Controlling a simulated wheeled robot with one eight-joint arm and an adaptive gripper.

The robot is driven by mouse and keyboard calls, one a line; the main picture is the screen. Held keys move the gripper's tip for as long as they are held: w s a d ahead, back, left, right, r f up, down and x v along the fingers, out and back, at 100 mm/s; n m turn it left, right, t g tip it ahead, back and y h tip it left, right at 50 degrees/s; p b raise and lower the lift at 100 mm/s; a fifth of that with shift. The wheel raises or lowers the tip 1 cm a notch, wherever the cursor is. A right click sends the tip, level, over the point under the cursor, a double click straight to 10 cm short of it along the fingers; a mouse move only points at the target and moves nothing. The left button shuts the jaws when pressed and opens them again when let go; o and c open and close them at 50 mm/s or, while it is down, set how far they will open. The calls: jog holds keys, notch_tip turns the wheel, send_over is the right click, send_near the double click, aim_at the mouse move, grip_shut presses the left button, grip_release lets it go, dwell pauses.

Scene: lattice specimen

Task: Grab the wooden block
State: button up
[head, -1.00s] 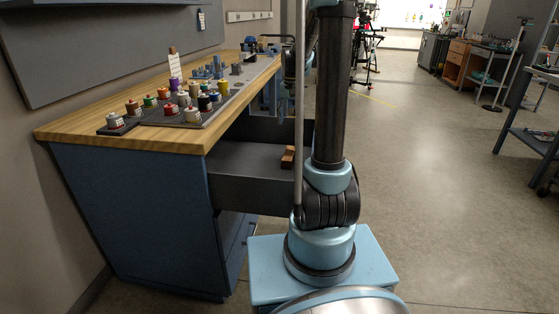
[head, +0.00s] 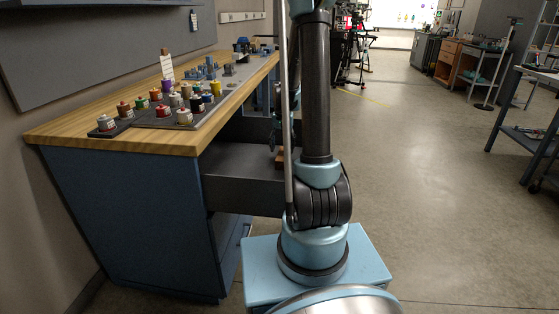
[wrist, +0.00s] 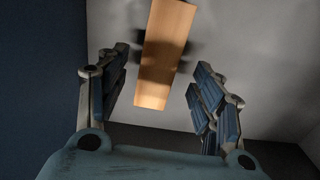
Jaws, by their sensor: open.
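The wooden block (head: 281,158) lies in the open drawer of the workbench, partly hidden by my arm in the head view. In the wrist view the block (wrist: 166,55) is a long, light-brown piece, running from the top edge down to the middle. My gripper (wrist: 161,62) is open, with one finger on each side of the block and visible gaps between. Its fingers look empty. In the head view, part of my gripper shows just above the block, behind my arm.
The grey drawer (head: 238,190) sticks out from the workbench, and its walls surround the block. The wooden benchtop (head: 75,131) above holds several small coloured jars (head: 184,117). Open floor (head: 440,200) lies to the right.

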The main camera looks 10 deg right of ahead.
aim_at(282, 153)
jog(key=shift+f, duration=2.65)
jog(key=c, duration=1.2)
